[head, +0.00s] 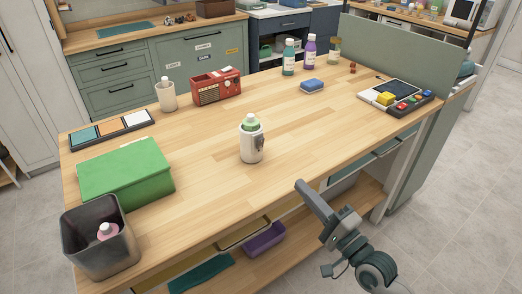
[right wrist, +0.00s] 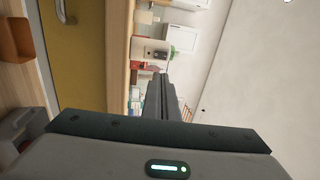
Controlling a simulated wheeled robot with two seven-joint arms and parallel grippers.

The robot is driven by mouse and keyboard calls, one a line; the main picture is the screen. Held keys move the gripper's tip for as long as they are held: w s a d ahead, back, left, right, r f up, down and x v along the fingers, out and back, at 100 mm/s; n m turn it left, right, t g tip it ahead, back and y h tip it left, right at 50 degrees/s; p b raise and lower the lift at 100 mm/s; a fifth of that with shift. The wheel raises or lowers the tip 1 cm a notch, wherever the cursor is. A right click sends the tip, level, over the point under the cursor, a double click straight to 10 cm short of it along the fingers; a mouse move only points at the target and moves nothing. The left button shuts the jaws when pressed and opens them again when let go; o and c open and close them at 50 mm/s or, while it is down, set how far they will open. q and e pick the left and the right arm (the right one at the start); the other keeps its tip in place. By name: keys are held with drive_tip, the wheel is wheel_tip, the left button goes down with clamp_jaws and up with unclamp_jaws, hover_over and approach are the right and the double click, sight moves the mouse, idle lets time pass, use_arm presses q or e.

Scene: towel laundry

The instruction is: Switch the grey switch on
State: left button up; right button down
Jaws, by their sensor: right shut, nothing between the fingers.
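I cannot make out a grey switch for certain in either view. A console with a dark screen (head: 398,92) and several coloured pieces stands at the table's right end; its small parts are too small to tell. My right gripper (head: 302,187) is shut and empty, past the table's front edge, right of the container and apart from everything. Its shut fingers show in the right wrist view (right wrist: 163,95). My left gripper is out of view.
A blue sponge (head: 312,85) and bottles (head: 289,57) are at the back. The table's middle right is clear.

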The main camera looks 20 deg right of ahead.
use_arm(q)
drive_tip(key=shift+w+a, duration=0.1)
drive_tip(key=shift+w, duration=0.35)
use_arm(e)
drive_tip(key=shift+w+a+r, duration=0.15)
drive_tip(key=shift+a+r, duration=0.15)
drive_tip(key=shift+r, duration=0.25)
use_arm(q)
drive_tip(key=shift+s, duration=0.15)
use_arm(e)
drive_tip(key=p, duration=0.4)
approach(262, 141)
drive_tip(key=x, duration=0.5)
drive_tip(key=shift+w+a+r, duration=0.1)
drive_tip(key=shift+w+a, duration=0.05)
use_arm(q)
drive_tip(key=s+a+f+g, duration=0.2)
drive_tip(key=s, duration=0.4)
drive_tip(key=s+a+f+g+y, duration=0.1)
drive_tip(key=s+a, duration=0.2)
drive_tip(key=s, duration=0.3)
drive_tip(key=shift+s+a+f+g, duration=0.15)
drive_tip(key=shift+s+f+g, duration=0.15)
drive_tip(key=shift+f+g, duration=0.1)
use_arm(e)
drive_tip(key=shift+w+a, duration=0.2)
drive_tip(key=shift+w, duration=0.3)
